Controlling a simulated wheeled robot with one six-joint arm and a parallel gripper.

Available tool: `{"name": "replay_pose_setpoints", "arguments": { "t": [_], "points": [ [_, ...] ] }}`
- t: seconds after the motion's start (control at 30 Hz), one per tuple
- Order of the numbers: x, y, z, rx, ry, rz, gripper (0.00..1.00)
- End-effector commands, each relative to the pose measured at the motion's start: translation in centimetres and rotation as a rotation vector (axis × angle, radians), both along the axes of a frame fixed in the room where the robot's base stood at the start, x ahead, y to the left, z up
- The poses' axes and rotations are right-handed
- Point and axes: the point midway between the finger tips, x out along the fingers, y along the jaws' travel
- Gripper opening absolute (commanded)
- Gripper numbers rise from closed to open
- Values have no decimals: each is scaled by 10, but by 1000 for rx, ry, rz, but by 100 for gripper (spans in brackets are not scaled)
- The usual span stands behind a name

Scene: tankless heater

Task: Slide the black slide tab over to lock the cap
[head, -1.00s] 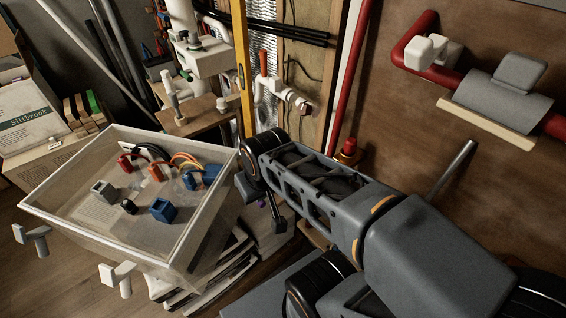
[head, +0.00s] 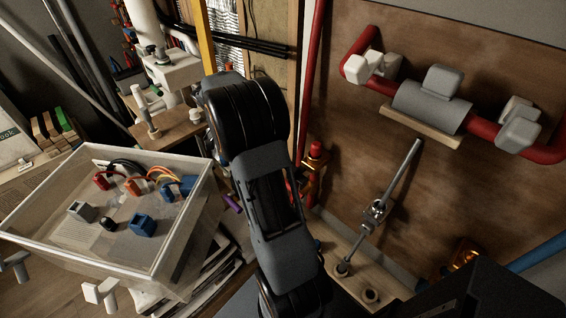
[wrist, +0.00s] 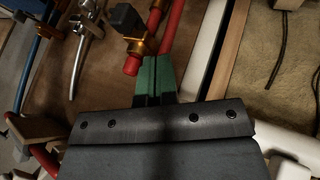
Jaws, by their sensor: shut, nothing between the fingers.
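My gripper (wrist: 156,80) shows in the wrist view as two green fingertips pressed together, shut and empty. Just beyond the tips are the rounded end of a red pipe (wrist: 132,65) and a dark block on a brass fitting (wrist: 128,20); whether they touch cannot be told. In the head view my arm stands upright in the middle and its bulky wrist hides the gripper. I cannot make out the black slide tab or its cap for certain in either view.
A clear bin (head: 85,262) with connectors stands at the left. A red pipe with a grey sleeve (head: 430,100) runs along the brown board at the right. A metal rod (head: 390,190) rises from a wooden block (head: 345,283). A white pipe (wrist: 210,45) lies beside the fingers in the wrist view.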

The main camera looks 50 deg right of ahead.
Motion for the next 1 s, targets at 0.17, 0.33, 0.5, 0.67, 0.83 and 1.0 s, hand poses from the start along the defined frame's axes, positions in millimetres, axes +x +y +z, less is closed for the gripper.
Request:
{"name": "replay_pose_setpoints", "arguments": {
  "t": [0.17,0.33,0.5,0.67,0.83,1.0],
  "points": [
    [-12,-11,-17,-12,6,-24,0],
    [-28,-22,-43,-11,7,-21,0],
    [-44,-33,-68,-10,7,-20,0],
    [-62,-35,-75,-11,3,-21,0],
    [-79,-33,-76,-11,3,-19,0],
    [-87,-33,-77,-12,2,-19,0]
  ]
}}
